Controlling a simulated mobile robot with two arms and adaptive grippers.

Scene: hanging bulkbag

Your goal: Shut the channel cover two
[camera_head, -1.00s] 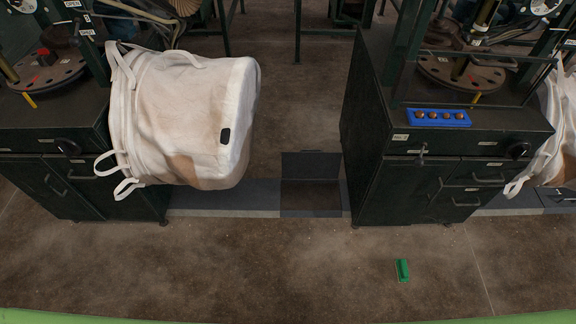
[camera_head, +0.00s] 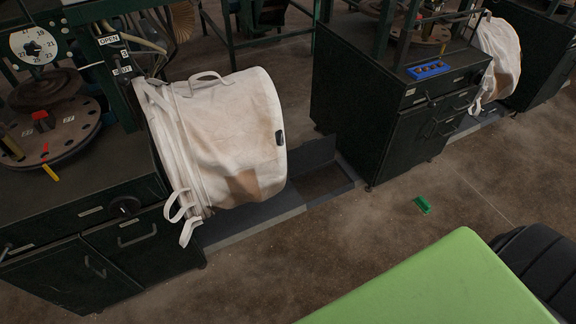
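A grey channel runs along the floor between the dark machine cabinets. One of its covers (camera_head: 312,154) stands raised at the back edge, partly behind the white bag. In front of it a section of the channel (camera_head: 325,181) lies open and shows a brown floor inside. A flat grey cover section (camera_head: 255,222) lies to its left, below the bag. I cannot read a number on any cover. Neither of my grippers is in view.
A white bulk bag (camera_head: 232,135) hangs over the channel beside the left cabinet (camera_head: 110,235). The right cabinet (camera_head: 375,120) stands just beyond the open section. Another bag (camera_head: 497,55) hangs farther right.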

